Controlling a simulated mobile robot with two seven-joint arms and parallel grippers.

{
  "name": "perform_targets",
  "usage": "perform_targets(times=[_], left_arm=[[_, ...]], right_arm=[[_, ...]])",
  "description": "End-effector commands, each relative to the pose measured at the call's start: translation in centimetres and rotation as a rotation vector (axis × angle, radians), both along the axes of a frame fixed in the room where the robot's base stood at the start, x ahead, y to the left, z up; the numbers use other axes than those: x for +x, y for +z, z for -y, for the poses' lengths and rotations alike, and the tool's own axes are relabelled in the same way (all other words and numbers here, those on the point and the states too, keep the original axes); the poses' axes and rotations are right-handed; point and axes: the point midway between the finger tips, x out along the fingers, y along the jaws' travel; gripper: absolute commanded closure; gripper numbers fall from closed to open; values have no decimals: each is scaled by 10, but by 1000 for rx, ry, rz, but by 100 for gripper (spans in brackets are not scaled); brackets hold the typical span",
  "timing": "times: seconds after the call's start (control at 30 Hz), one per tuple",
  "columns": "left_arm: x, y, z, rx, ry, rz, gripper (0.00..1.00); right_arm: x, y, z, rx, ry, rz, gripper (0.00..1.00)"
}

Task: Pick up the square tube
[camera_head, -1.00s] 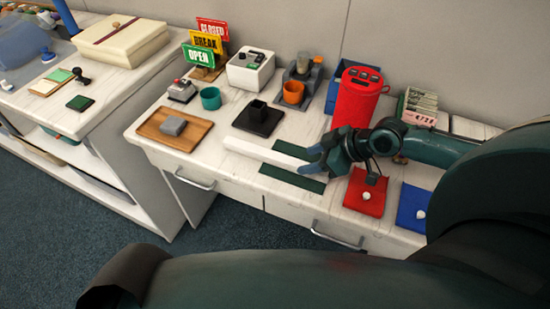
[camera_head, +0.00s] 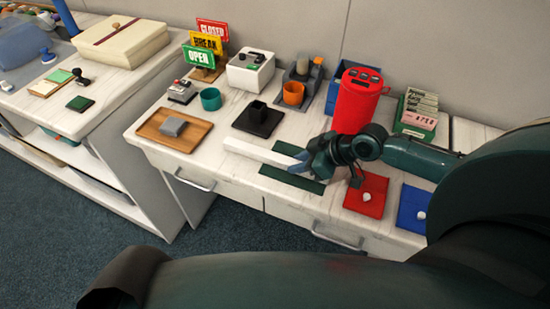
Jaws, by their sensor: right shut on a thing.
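The square tube (camera_head: 258,152) is a long white bar lying level over the two dark green strips (camera_head: 289,181) on the white table. My right gripper (camera_head: 304,162) is shut on the tube's right end, and its fingers hide that end. I cannot tell whether the tube is clear of the strips. A black base with a square upright socket (camera_head: 258,117) stands behind the tube. My left gripper is not in view.
A red canister (camera_head: 356,102) stands close behind my right gripper. A red mat (camera_head: 365,196) and a blue mat (camera_head: 413,208) lie to its right. An orange cup (camera_head: 293,94), a teal cup (camera_head: 211,99) and a wooden tray (camera_head: 151,125) stand farther left.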

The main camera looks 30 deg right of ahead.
Motion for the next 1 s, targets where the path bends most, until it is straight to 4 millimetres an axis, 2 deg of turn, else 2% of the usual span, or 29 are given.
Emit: perform_targets(times=[0.17,0.47,0.57,0.9,1.0], left_arm=[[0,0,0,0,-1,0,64],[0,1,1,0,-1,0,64],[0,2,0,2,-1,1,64],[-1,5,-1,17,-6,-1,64],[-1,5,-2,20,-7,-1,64]], right_arm=[[0,0,0,0,0,0,100],[0,4,0,0,1,2,100],[1,15,1,-3,1,4,100],[1,81,0,-2,1,4,100],[1,93,0,-1,1,2,100]])
